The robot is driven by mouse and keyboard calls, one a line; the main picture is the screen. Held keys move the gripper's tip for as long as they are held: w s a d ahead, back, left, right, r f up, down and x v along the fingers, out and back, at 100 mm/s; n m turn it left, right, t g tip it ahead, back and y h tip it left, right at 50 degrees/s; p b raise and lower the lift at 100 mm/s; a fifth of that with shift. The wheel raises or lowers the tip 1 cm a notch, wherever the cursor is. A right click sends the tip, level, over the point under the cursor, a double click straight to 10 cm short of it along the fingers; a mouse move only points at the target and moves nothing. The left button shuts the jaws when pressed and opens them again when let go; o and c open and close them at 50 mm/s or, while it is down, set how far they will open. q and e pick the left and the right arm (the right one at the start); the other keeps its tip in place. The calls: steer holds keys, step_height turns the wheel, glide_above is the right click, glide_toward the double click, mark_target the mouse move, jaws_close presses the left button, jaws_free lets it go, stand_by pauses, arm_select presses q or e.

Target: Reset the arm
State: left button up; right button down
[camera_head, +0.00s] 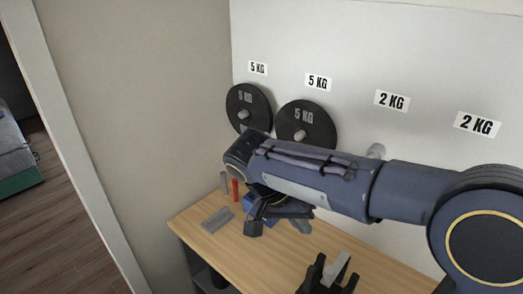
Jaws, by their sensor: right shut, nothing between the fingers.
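My right arm (320,185) comes in from the right and reaches left across the view, above the wooden tabletop (235,262). Its wrist is bent down at the far left end. My right gripper (254,228) hangs below the wrist over the back left part of the table. It is shut, with nothing seen in it. The arm and wrist partly hide a blue object (249,205) behind the gripper. My left gripper is not in view.
Two dark weight plates (249,105) (308,122) hang on the wall under 5 KG labels. A pale peg (375,151) shows under a 2 KG label. A red stick (235,190), a grey flat piece (217,217) and a black object (316,274) are on the table.

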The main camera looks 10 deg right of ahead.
steer(key=s+d+f+n+t+y, duration=0.2)
steer(key=s+y, duration=0.3)
steer(key=s, duration=0.3)
steer(key=s+d+f+n+t+y, duration=0.2)
steer(key=s+d+f+t+y, duration=0.1)
steer(key=s, duration=0.5)
steer(key=shift+s+d+f+n+t+y, duration=0.15)
steer(key=shift+s+f+n+t+y, duration=0.2)
steer(key=shift+y, duration=0.55)
steer(key=shift+w+f, duration=0.1)
steer(key=shift+w, duration=0.05)
